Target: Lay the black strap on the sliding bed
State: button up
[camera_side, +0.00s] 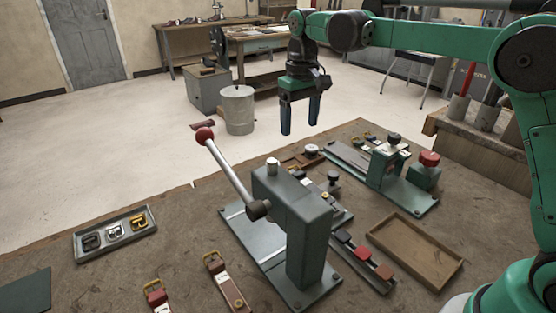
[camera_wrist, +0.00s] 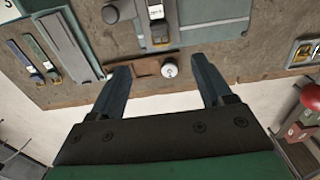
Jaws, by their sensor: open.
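My gripper (camera_side: 300,117) hangs open and empty in the air beyond the table's far edge in the side view. Its two fingers (camera_wrist: 160,80) are spread in the wrist view, with nothing between them. A narrow dark strap (camera_wrist: 22,58) with a metal buckle lies beside a green strap (camera_wrist: 40,55) at the wrist view's left; its exact colour is hard to tell. A long grey flat bed (camera_wrist: 66,46) lies beside them; it also shows in the side view (camera_side: 346,156). I cannot tell for certain that it is the sliding bed.
A green press (camera_side: 292,222) with a red-knobbed lever (camera_side: 229,170) stands mid-table. A buckle tray (camera_side: 113,249) is at left, an empty wooden tray (camera_side: 413,252) at right. Brown straps (camera_side: 228,284) lie in front. A small tray with a white round piece (camera_wrist: 168,69) is near the far edge.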

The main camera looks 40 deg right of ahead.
jog(key=s+f+t, duration=0.2)
jog(key=s+t, duration=0.5)
jog(key=s, duration=0.8)
jog(key=shift+s+a+f, duration=0.25)
jog(key=shift+s, duration=0.05)
